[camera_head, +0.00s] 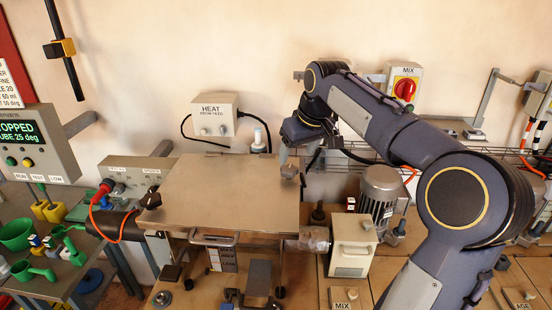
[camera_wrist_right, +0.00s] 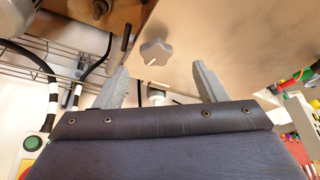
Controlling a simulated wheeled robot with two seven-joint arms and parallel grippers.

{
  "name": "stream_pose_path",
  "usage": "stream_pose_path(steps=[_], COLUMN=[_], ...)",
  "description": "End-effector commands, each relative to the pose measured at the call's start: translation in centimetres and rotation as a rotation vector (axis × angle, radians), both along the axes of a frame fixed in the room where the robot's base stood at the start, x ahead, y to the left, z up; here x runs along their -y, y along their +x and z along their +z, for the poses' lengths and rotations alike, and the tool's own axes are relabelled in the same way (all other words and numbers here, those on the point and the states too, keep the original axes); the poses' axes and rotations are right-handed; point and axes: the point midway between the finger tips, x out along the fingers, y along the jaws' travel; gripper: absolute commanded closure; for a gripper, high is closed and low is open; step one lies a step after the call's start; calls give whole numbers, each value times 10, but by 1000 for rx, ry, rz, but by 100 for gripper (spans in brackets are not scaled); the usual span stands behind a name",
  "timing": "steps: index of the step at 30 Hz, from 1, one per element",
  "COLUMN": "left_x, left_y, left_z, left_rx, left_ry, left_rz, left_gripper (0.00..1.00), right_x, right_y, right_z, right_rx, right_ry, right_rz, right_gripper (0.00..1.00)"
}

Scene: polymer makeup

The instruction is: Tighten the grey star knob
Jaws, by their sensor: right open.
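The grey star knob (camera_wrist_right: 155,52) shows in the right wrist view, against the metal plate and a little beyond my fingertips. In the head view a small grey knob (camera_head: 289,172), which looks like the same one, sits near the right edge of the broad metal plate (camera_head: 220,195). My right gripper (camera_wrist_right: 162,78) is open and empty, its two fingers apart on either side of the knob's line. In the head view the right gripper (camera_head: 296,152) is at the plate's right edge, close to the knob and partly hidden. I cannot tell if it touches. My left gripper is not in view.
The HEAT box (camera_head: 214,115) and MIX switch (camera_head: 403,87) are on the wall. A wire rack (camera_head: 350,150) runs behind my right arm. A motor (camera_head: 380,188) stands right of the plate. Green cups (camera_head: 17,234) stand at left. The plate's top is mostly clear.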

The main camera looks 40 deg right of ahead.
Motion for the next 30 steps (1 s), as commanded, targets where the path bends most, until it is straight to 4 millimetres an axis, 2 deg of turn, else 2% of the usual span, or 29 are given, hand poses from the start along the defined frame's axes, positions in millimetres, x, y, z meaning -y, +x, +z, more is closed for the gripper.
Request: stream_pose_path(steps=[1, 5, 18, 23, 30], left_x=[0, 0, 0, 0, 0], left_y=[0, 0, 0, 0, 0], left_z=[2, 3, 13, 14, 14], left_rx=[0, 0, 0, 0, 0], left_ry=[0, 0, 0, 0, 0], left_rz=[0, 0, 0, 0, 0], left_gripper=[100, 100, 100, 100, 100], right_x=[8, 15, 16, 16, 16], right_y=[5, 10, 33, 37, 37], right_z=[2, -3, -60, -69, -69], right_rx=[0, -2, -1, 1, 2], right_ry=[1, -1, 1, 0, 0], right_rz=[-6, -11, -10, -11, -11], right_gripper=[35, 35, 35, 35, 35])
